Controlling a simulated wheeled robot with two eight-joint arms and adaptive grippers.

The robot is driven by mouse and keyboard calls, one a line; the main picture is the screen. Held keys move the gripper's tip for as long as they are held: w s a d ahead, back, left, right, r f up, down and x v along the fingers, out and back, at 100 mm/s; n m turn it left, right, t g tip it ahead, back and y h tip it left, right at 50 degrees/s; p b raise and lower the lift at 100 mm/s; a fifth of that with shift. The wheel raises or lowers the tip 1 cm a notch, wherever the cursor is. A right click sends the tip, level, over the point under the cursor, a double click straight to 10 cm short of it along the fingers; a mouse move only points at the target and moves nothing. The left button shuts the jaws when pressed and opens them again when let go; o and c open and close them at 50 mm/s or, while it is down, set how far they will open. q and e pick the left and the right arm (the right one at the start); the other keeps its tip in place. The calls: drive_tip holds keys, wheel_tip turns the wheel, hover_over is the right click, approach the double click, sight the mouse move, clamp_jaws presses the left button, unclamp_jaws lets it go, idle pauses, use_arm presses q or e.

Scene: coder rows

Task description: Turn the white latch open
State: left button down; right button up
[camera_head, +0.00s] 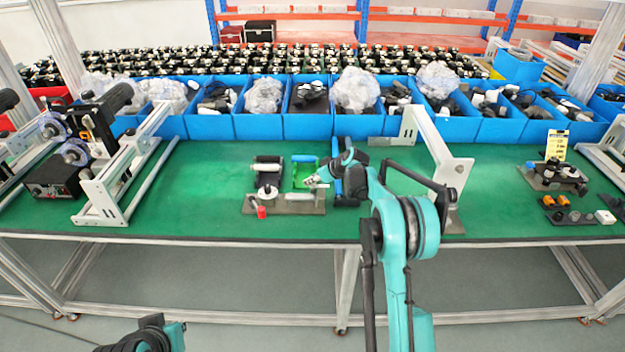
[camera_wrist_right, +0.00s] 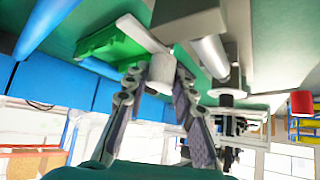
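The fixture with the latch (camera_head: 296,205) is a grey metal plate near the front of the green table, beside a green tray (camera_head: 303,168). My right gripper (camera_head: 313,182) reaches down to it from the right. In the right wrist view, a short white cylinder, which looks like the white latch (camera_wrist_right: 160,73), lies between the tips of my right gripper (camera_wrist_right: 161,80). The fingertips are very close to its sides. I cannot tell whether they press on it. My left gripper is out of view; only part of my left arm shows at the bottom left.
Blue bins (camera_head: 258,126) line the back. A white frame (camera_head: 447,172) stands to the right and another (camera_head: 105,200) to the left.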

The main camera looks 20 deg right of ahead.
drive_tip(key=shift+o, duration=1)
drive_tip(key=v, duration=1.2)
